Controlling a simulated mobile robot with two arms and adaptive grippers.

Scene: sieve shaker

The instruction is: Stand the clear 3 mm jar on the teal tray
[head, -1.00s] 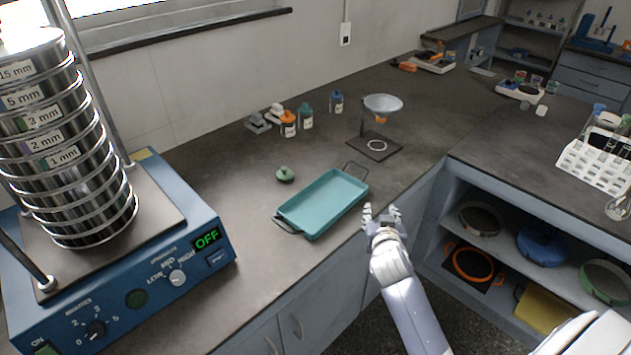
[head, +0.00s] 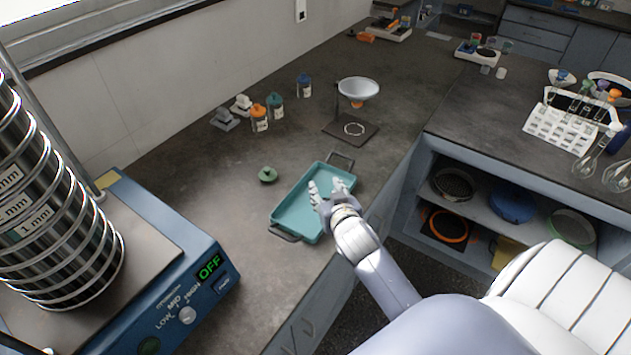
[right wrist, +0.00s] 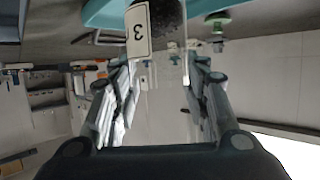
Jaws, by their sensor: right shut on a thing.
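The teal tray (head: 293,215) lies on the dark bench, with a handle at each end; part of it also shows at the top of the right wrist view (right wrist: 103,12). My right gripper (head: 328,188) is over the tray's right part in the head view. In the right wrist view its fingers are shut on a clear jar (right wrist: 168,22) with dark grains and a white label reading 3. The jar cannot be made out in the head view. I cannot tell whether it touches the tray. My left gripper is not in view.
Small jars (head: 260,122) and a funnel stand (head: 350,128) are behind. Bench between shaker and tray is clear.

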